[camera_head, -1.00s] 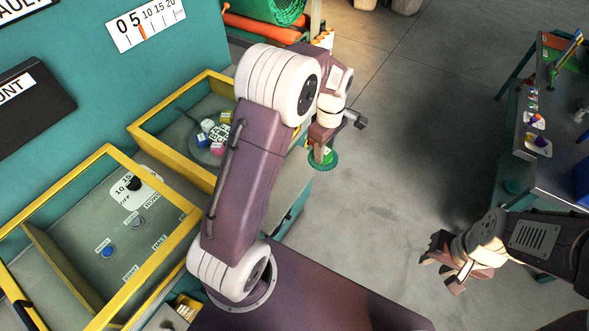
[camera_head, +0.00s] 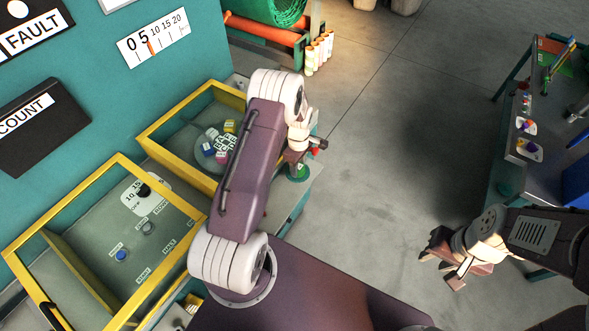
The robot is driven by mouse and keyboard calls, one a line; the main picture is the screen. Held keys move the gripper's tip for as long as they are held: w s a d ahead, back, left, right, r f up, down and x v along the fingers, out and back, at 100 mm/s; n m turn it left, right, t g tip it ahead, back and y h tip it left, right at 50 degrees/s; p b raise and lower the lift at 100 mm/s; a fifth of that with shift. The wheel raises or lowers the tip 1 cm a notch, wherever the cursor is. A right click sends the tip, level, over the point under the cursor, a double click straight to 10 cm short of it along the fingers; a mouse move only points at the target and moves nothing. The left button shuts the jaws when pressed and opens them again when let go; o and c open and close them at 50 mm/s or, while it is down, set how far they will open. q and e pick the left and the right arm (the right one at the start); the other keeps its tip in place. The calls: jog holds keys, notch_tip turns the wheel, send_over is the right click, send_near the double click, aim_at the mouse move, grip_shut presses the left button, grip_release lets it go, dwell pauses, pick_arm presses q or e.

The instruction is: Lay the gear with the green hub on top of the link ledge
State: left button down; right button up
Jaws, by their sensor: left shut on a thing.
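The green gear (camera_head: 299,174) hangs at the tip of my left gripper (camera_head: 297,163), which is shut on it. The gripper and wrist hide part of the gear, including most of its hub. It shows over the near right edge of the teal machine's grey ledge (camera_head: 307,190); I cannot tell whether it touches it. No label marks this as the link ledge that I can read. My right gripper (camera_head: 443,268) is open and empty over the floor at the right.
A yellow-framed bay (camera_head: 166,127) holds a round dish of coloured cubes (camera_head: 222,144). A yellow-framed control panel (camera_head: 103,222) is in front of it. A workbench (camera_head: 500,150) stands at the right. The floor between is clear.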

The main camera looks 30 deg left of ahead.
pick_arm(q)
jog(key=shift+w+a+f, duration=0.1)
jog(key=shift+a+f, duration=0.3)
jog(key=shift+a, duration=0.4)
jog(key=shift+d+f+p, duration=0.1)
jog(key=shift+f+p, duration=0.25)
jog(key=shift+p, duration=0.05)
notch_tip(320, 180, down, 3)
jog(key=shift+r+p, duration=0.15)
jog(key=shift+p, duration=0.35)
jog(key=shift+w+f, duration=0.1)
jog(key=shift+f, duration=0.25)
jog(key=shift+f+b, duration=0.15)
jog(key=shift+b, duration=0.15)
jog(key=c, duration=0.9)
grip_release()
jog(key=shift+c, duration=0.2)
